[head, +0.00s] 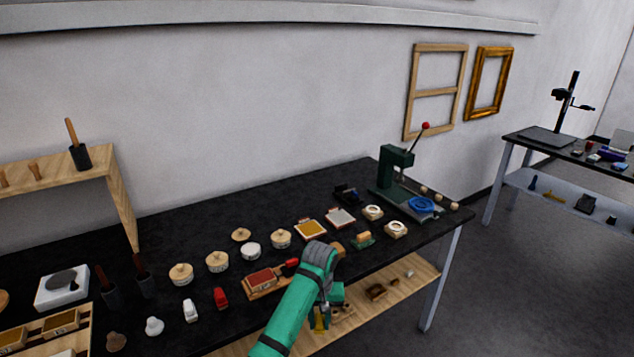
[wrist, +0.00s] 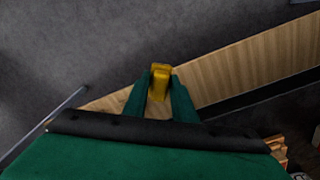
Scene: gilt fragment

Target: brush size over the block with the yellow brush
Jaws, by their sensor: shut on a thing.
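My gripper (head: 328,303) is low over the front edge of the black table, in front of the wooden shelf below. In the wrist view my gripper (wrist: 158,88) is shut on the yellow brush (wrist: 160,70), whose end shows between the two green fingers. The brush (head: 320,321) also shows as a small yellow piece below my gripper in the head view; its bristles are not clear. A block with a red top (head: 261,279) lies on a wooden board on the table, left of my arm. My gripper is apart from it. My arm hides part of the table right of the block.
Several round lidded tubs (head: 217,261) stand behind the block. A red bottle (head: 221,298) and a white one (head: 190,310) stand left of it. A green press (head: 396,165) with a red-knobbed lever stands at the table's right end. The wooden lower shelf (head: 405,275) holds small items.

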